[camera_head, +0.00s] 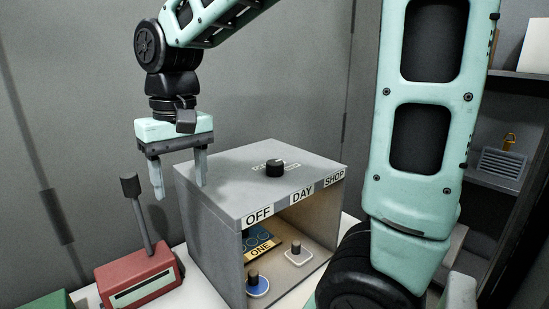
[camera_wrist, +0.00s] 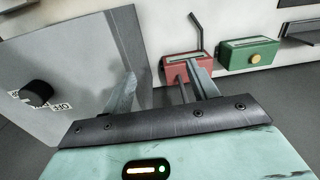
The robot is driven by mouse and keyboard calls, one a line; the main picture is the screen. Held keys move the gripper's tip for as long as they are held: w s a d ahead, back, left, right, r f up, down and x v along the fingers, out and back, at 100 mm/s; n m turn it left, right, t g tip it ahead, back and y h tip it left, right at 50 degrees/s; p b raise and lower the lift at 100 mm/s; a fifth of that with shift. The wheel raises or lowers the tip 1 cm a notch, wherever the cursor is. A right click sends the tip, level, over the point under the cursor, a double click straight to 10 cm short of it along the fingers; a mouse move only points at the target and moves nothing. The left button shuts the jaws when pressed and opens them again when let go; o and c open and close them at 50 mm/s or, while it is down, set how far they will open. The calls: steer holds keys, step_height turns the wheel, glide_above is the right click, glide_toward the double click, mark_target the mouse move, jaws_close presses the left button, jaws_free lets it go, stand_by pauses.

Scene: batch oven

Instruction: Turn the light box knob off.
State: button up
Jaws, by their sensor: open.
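The light box (camera_head: 217,209) is a grey open-fronted box with OFF, DAY and SHOP labels along its top front edge. Its black knob (camera_head: 275,168) sits on the top panel; a white mark shows on its upper right side. The knob also shows at the left of the wrist view (camera_wrist: 37,93), beside a small OFF label. My gripper (camera_head: 180,181) is open and empty, pointing down near the box's left rear top edge, left of the knob and apart from it. In the wrist view its two fingers (camera_wrist: 163,88) are spread.
A red box with an upright black lever (camera_head: 139,277) stands left of the light box. A green box (camera_wrist: 248,53) is beyond it. Inside the light box are a blue plate marked ONE (camera_head: 262,247) and small knobbed pieces. Shelves (camera_head: 497,165) stand at right.

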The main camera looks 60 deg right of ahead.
steer(key=d+r+m, duration=0.3)
steer(key=d+r, duration=0.1)
steer(key=d, duration=0.3)
steer(key=d+r+m, duration=0.3)
steer(key=d+r, duration=0.2)
steer(key=d, duration=0.3)
steer(key=m, duration=0.4)
glide_toward(275, 162)
steer(key=shift+h, duration=0.3)
steer(key=f+p, duration=0.1)
steer(key=f, duration=0.3)
steer(key=f+p, duration=0.1)
steer(key=f, duration=0.4)
steer(key=shift+w+a+f, duration=0.15)
steer(key=shift+a+f, duration=0.05)
steer(key=c, duration=1)
